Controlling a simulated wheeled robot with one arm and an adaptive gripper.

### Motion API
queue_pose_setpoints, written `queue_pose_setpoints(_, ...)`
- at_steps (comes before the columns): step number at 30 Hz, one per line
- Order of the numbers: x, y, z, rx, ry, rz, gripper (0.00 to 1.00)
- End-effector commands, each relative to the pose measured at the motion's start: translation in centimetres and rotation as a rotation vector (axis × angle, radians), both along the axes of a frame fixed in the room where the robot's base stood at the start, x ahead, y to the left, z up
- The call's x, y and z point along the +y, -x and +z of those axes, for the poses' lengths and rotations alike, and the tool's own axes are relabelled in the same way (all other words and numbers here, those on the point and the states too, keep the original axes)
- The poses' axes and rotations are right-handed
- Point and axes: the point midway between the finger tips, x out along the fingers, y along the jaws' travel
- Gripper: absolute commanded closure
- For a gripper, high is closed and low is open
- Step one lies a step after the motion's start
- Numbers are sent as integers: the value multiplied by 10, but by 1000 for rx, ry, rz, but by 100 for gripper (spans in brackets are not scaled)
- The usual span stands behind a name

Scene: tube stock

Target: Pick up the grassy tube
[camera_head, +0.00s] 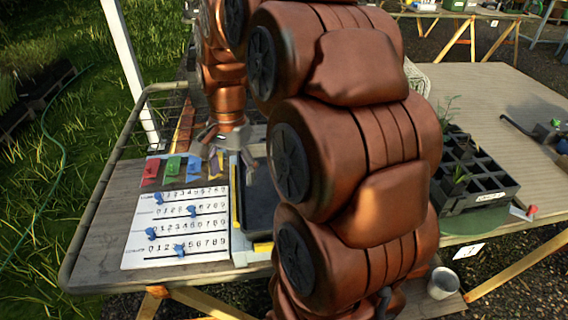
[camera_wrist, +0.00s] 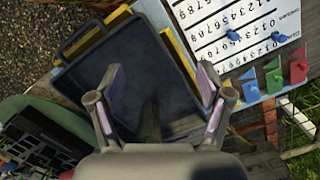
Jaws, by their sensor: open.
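A black gridded crate (camera_head: 490,197) stands on the right part of the table, partly hidden behind my arm. A thin, grass-like plant (camera_head: 449,106) rises at its back left, and a shorter green plant (camera_head: 459,174) stands in a nearer cell. I cannot clearly see the tubes themselves. My gripper (camera_head: 215,150) is well left of the crate, above the table by a dark tray. In the wrist view my gripper (camera_wrist: 160,82) is open and empty over that dark tray (camera_wrist: 85,70). The crate also shows at lower left there (camera_wrist: 42,150).
A white number board (camera_head: 178,230) with blue sliders lies left of the dark tray. Red, green and blue flags (camera_head: 172,167) stand behind it. The crate rests on a green round base (camera_head: 470,224).

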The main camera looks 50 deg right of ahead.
Motion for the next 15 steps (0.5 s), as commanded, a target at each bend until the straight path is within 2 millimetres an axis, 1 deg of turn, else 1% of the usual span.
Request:
queue_pose_setpoints(1,-17,-8,-6,-1,-2,-83,22)
queue_pose_setpoints(2,-26,-13,-6,-3,-2,-133,22)
queue_pose_setpoints(3,-40,-19,-7,-6,-2,-202,22)
queue_pose_setpoints(5,-60,-26,-11,-4,-3,-304,22)
queue_pose_setpoints(7,-85,-33,-13,-9,-4,-424,22)
queue_pose_setpoints(12,-146,-41,-23,-5,-11,-710,22)
queue_pose_setpoints(15,-177,-41,-28,-6,-13,-851,22)
